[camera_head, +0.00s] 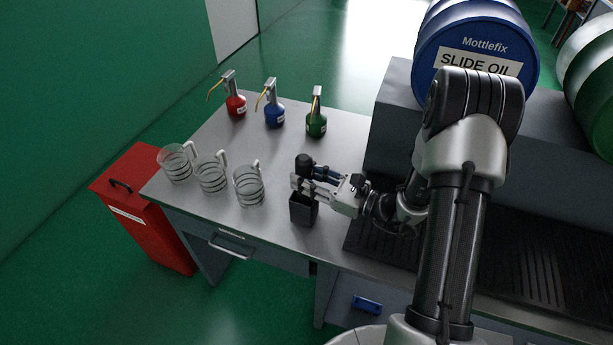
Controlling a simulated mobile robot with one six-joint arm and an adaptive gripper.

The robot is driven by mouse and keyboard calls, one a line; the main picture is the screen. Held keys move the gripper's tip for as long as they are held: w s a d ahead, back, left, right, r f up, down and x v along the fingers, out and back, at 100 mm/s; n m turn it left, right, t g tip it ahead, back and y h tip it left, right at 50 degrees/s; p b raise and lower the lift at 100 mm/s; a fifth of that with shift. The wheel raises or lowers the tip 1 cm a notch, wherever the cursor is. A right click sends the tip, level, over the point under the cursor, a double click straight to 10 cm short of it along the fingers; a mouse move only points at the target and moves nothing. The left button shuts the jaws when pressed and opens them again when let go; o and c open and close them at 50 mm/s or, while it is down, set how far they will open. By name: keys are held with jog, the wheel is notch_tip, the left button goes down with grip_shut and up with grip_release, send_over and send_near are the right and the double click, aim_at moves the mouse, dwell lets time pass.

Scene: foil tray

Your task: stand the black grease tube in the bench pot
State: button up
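The black grease tube (304,163) shows as a dark rounded end just above my gripper's fingers. My gripper (299,183) reaches in from the right and looks shut on the tube, which stands roughly upright. The bench pot (303,211) is a small dark square pot on the metal bench, directly below the fingers in the picture. The fingers hide the tube's lower part, so I cannot tell whether its end is inside the pot or above it.
Three clear measuring jugs (212,176) stand left of the pot on the bench (225,148). Red (236,105), blue (274,115) and green (316,123) oil cans stand behind. A blue drum (440,50) and a slatted grate (530,265) are at right.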

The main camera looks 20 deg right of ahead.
jog(key=o, duration=0.6)
jog(key=shift+c, duration=0.2)
jog(key=v, duration=1.2)
